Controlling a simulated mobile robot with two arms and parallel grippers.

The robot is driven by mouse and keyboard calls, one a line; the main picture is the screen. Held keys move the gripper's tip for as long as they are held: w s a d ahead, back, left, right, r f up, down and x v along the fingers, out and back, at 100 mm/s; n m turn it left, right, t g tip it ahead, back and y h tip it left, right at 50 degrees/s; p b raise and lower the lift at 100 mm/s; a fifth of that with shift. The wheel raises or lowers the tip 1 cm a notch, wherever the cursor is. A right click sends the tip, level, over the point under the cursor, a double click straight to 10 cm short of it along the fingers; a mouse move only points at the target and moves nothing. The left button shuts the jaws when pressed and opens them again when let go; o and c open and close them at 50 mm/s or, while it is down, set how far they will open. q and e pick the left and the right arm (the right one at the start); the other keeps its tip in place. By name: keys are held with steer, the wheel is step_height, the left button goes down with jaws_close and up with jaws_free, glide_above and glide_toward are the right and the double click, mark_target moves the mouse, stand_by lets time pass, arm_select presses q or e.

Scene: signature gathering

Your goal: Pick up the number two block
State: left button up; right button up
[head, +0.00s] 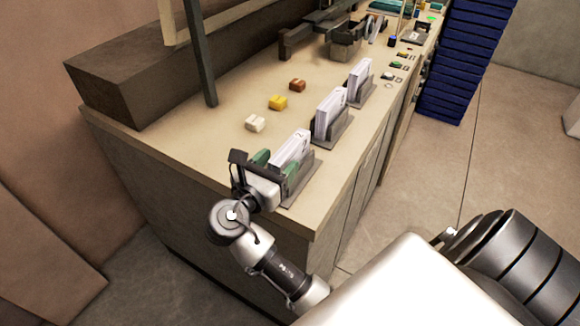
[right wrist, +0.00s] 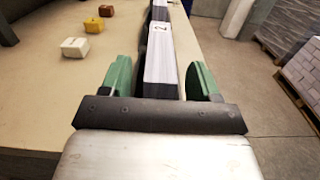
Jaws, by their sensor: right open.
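Three small blocks lie in a row on the counter in the head view: a white block (head: 255,123), a yellow block (head: 278,102) and an orange-brown block (head: 297,85). No number on them is legible to me. They also show at upper left in the right wrist view, the white block (right wrist: 75,47) nearest. My right gripper (head: 276,162) is open at the counter's near end. Its green fingers (right wrist: 159,78) stand on either side of the nearest paper stack (right wrist: 161,62), with gaps showing. The blocks lie outside the fingers. My left gripper is not in view.
Several white paper stacks stand in grey holders along the counter's right side, including a middle stack (head: 330,107) and a farther stack (head: 360,79). A grey post (head: 200,55) rises left of the blocks. The counter (head: 205,140) is clear around the white block.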

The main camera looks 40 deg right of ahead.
steer(key=shift+x, duration=0.95)
steer(key=shift+a, duration=0.15)
steer(key=shift+c, duration=0.4)
steer(key=c, duration=1.1)
steer(key=shift+o, duration=0.2)
